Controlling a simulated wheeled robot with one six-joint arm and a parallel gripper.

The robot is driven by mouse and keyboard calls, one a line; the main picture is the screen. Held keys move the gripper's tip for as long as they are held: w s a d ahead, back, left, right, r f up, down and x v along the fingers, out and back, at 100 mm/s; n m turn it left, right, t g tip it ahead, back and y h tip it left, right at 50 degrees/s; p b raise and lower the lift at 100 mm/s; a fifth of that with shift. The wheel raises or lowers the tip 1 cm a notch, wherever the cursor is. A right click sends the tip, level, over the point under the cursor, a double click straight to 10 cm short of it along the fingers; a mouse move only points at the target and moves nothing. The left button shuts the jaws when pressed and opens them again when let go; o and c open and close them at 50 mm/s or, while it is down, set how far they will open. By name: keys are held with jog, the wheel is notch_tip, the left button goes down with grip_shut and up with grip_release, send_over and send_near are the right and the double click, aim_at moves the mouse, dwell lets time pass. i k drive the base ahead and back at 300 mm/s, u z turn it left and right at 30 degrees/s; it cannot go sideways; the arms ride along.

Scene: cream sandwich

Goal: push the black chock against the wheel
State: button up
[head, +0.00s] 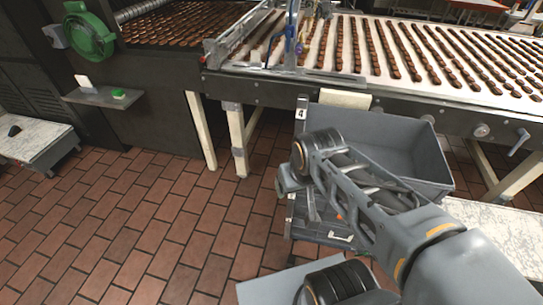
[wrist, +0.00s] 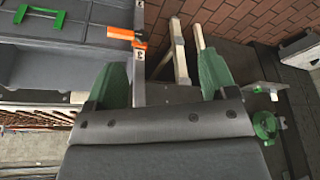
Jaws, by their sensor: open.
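No black chock can be made out for certain. A small black object (head: 14,131) lies on a low pale platform (head: 38,142) at the far left of the head view, too small to identify. No wheel is clearly shown on the grey cart (head: 408,170) marked 4. My gripper (wrist: 163,75) is open and empty in the wrist view, its green fingers wide apart. A grey post of the cart with an orange clip (wrist: 127,36) shows beyond the left finger.
A long conveyor (head: 440,100) with rows of chocolate bars runs along the back on pale legs (head: 236,138). A small shelf (head: 102,97) with a green button stands out at the left. The brick floor (head: 140,220) is clear at the left and front.

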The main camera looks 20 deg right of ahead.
aim_at(291, 263)
jog(key=u, duration=0.75)
jog(key=k, duration=0.75)
jog(key=z, duration=1.25)
jog(key=i, duration=0.3)
jog(key=u, duration=2.05)
